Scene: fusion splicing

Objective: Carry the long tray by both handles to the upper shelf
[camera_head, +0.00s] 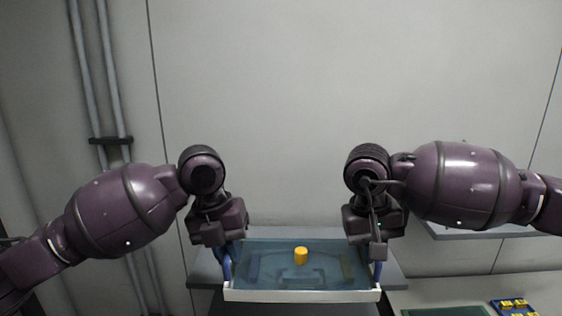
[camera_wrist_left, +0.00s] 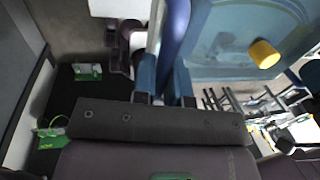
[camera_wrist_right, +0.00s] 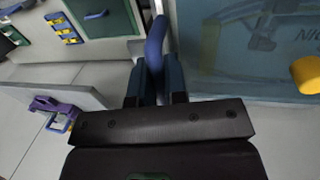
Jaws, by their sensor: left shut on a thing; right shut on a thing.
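The long tray (camera_head: 300,296) has a white rim and a blue see-through floor. It is held out in front of me and looks roughly level in the head view. A yellow cylinder (camera_head: 301,256) stands on its floor. My left gripper (camera_head: 226,246) is shut on the blue left handle (camera_wrist_left: 173,28). My right gripper (camera_head: 377,256) is shut on the blue right handle (camera_wrist_right: 154,45). A grey shelf (camera_head: 205,270) shows behind and to both sides of the tray. I cannot tell the gap between tray and shelf.
Another grey ledge (camera_head: 480,233) juts from the wall at the right, partly behind my right arm. Below it are a green mat (camera_head: 445,311) and a blue holder with yellow parts (camera_head: 514,306). Grey pipes (camera_head: 108,90) run down the left wall. The wall above the tray is bare.

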